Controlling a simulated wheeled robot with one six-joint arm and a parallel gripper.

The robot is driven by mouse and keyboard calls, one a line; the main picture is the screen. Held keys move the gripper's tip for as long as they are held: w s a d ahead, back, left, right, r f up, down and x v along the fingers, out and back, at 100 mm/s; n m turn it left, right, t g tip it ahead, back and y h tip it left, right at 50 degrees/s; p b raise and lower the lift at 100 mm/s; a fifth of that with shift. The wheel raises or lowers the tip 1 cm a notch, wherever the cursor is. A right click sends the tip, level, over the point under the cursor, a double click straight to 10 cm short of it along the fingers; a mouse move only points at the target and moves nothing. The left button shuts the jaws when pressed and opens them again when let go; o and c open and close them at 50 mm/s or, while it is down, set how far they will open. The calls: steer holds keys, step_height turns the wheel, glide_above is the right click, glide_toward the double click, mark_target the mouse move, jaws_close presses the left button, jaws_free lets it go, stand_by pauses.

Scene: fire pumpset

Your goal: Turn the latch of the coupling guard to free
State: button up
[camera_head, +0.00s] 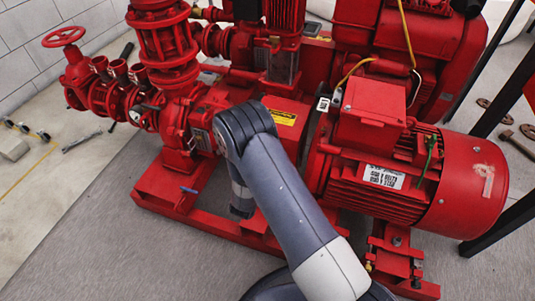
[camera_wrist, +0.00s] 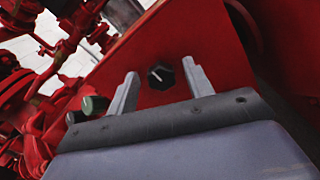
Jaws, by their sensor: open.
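The latch (camera_wrist: 160,76) is a small black knob with a pale pointer line, on the flat red side of the coupling guard (camera_wrist: 190,48). In the wrist view my gripper (camera_wrist: 161,74) is open, with one finger to each side of the latch; whether the fingertips reach its depth I cannot tell. Nothing is between the fingers but the view of the knob. In the head view the guard's top (camera_head: 284,121) shows with a yellow label, between the pump and the motor. My arm hides the latch and the gripper there.
The red motor (camera_head: 415,180) stands right of the guard and the pump (camera_head: 185,120) left of it. The red base frame (camera_head: 165,205) runs beneath. A green-tipped part (camera_wrist: 92,103) shows left of my gripper. The grey floor (camera_head: 90,245) in front is clear.

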steer(key=shift+w, duration=0.1)
steer(key=shift+c, duration=0.4)
steer(key=c, duration=0.9)
steer(key=shift+n, duration=0.3)
steer(key=n, duration=0.3)
steer(key=shift+n, duration=0.3)
steer(key=n, duration=0.4)
steer(key=shift+a+n, duration=0.1)
steer(key=shift+n, duration=0.2)
steer(key=n+p, duration=0.1)
steer(key=n, duration=0.8)
steer(key=shift+a+f+p, duration=0.1)
steer(key=shift+f+p, duration=0.1)
steer(key=shift+p, duration=0.2)
